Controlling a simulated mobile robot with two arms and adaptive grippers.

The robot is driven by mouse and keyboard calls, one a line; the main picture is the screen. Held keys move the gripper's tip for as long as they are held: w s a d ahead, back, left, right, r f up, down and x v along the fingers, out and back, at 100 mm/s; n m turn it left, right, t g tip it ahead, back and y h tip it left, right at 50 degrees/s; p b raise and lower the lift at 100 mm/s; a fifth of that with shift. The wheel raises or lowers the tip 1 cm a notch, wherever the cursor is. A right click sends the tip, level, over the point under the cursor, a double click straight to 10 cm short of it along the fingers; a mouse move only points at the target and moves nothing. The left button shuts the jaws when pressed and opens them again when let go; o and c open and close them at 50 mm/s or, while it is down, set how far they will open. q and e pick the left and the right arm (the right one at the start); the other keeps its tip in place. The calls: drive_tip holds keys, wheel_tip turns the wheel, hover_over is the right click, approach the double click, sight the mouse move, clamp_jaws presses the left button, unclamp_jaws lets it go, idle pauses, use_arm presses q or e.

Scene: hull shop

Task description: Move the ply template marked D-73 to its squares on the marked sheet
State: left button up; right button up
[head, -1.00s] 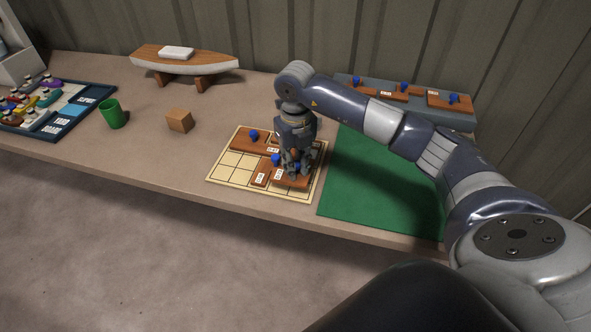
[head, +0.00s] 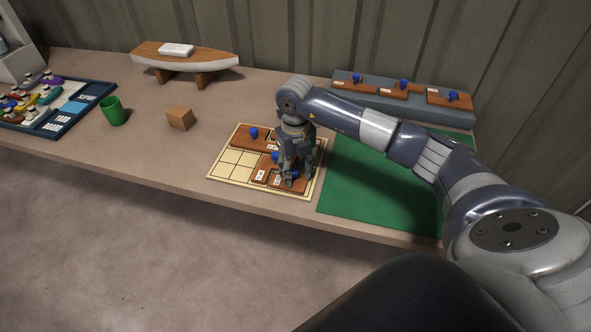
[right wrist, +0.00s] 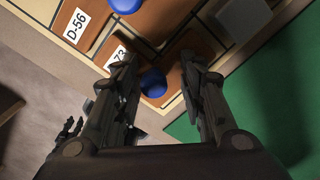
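The marked sheet (head: 231,165) is a pale board with a grid of squares, lying on the bench. The brown ply template D-73 (head: 290,188) lies at its front right part; in the right wrist view its label (right wrist: 118,53) shows only "73". The D-56 template (right wrist: 80,22) lies beside it. My right gripper (head: 296,181) stands over D-73. In the right wrist view its two fingers (right wrist: 158,62) are apart, one on each side of D-73's blue knob (right wrist: 153,84), with a gap on the right. The gripper hides part of the template.
Another brown template (head: 244,141) lies on the sheet's back left. A green mat (head: 375,195) is right of it, with a grey rack (head: 444,113) of templates behind. A wooden block (head: 180,118), green cup (head: 113,111), model boat (head: 185,63) and blue tray (head: 62,121) stand left.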

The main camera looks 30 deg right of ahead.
sight(295, 169)
drive_tip(key=shift+r, duration=0.1)
drive_tip(key=shift+r, duration=0.25)
wheel_tip(295, 169, up, 12)
drive_tip(key=b, duration=0.1)
drive_tip(key=shift+f+b, duration=0.2)
drive_tip(key=shift+b, duration=0.15)
idle(0.4)
